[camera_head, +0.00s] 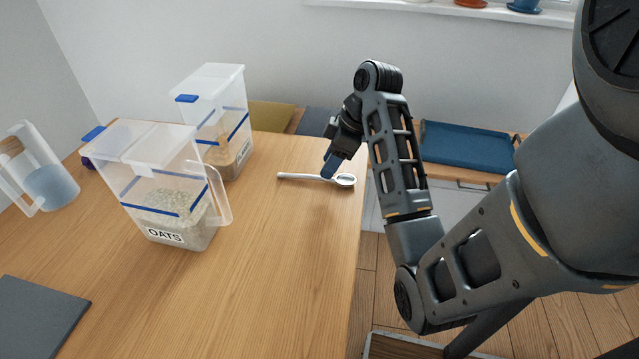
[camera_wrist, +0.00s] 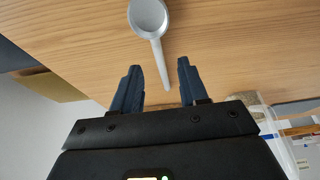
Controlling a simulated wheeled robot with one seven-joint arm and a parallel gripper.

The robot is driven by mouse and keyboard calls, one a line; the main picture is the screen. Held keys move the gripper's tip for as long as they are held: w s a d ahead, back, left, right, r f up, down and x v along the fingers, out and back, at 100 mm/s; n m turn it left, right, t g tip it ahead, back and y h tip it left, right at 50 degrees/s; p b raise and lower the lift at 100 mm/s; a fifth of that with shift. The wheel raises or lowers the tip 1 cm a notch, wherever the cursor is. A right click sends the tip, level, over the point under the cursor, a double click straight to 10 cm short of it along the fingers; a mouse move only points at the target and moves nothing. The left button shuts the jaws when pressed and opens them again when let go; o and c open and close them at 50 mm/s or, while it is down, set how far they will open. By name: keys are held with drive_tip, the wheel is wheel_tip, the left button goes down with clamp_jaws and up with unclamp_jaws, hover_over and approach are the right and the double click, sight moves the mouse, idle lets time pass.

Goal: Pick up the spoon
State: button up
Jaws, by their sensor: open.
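A white spoon (camera_head: 310,178) lies on the wooden table near its right edge, with its bowl toward the right. In the wrist view the spoon (camera_wrist: 149,22) has its bowl at the top and its handle pointing down between my fingers. My gripper (camera_head: 330,168) is above the spoon, near the bowl end. Its two dark blue fingers show apart in the wrist view (camera_wrist: 157,80), one on each side of the handle's line, with nothing held. I cannot tell how high the fingertips are above the table.
A clear oats container (camera_head: 160,195) and another clear container (camera_head: 222,120) stand left of the spoon. A pitcher (camera_head: 48,185) is at the far left, and a dark mat (camera_head: 38,312) lies at the front left. The table (camera_head: 270,270) is clear in front of the spoon.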

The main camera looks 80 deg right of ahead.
sight(316, 179)
drive_tip(key=shift+b+x, duration=0.9)
drive_tip(key=shift+x, duration=1.1)
drive_tip(key=shift+w+d+r, duration=0.1)
clamp_jaws()
